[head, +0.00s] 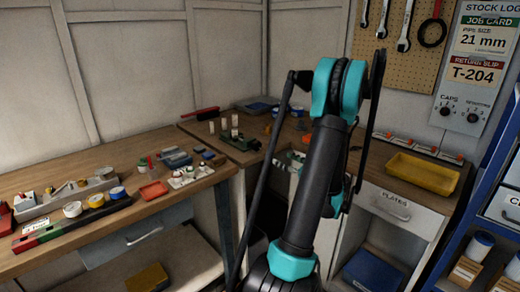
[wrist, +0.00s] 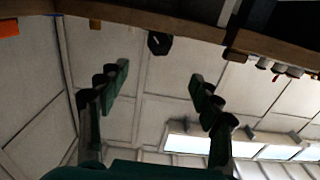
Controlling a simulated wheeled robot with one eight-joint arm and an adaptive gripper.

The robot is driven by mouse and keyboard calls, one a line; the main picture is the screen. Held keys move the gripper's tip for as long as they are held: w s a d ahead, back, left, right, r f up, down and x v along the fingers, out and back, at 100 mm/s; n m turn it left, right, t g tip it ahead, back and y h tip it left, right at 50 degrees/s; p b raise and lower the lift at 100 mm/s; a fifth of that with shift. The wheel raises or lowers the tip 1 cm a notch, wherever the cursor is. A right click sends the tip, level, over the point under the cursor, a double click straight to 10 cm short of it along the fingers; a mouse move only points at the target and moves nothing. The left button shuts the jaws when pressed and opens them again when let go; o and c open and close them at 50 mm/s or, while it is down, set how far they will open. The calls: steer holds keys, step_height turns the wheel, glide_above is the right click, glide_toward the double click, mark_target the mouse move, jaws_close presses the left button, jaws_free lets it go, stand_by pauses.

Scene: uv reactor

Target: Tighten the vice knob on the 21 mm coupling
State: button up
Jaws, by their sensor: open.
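A low dark-green fixture (head: 240,142), which looks like the vice, stands on the corner bench with pale cylindrical pieces by it. Its knob is too small to make out in the head view. In the wrist view a black rounded knob-like part (wrist: 160,43) shows at the bench edge, between and beyond my fingertips; I cannot tell for sure that it is the vice knob. My gripper (wrist: 159,80) is open and empty, its two green-and-black fingers apart and not touching that part. I cannot pick out the 21 mm coupling.
A job card (head: 483,38) reads 21 mm. A yellow tray (head: 422,173) sits on the right bench. The left bench (head: 60,190) holds trays, tins and small parts. A blue shelf rack (head: 470,215) stands at the far right.

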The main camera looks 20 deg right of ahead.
mark_target(258, 147)
steer(key=x, duration=1.7)
steer(key=shift+c, duration=0.2)
steer(key=c, duration=1.1)
steer(key=shift+m, duration=2.4)
steer(key=o, duration=1.1)
steer(key=shift+o, duration=0.2)
steer(key=v, duration=1.2)
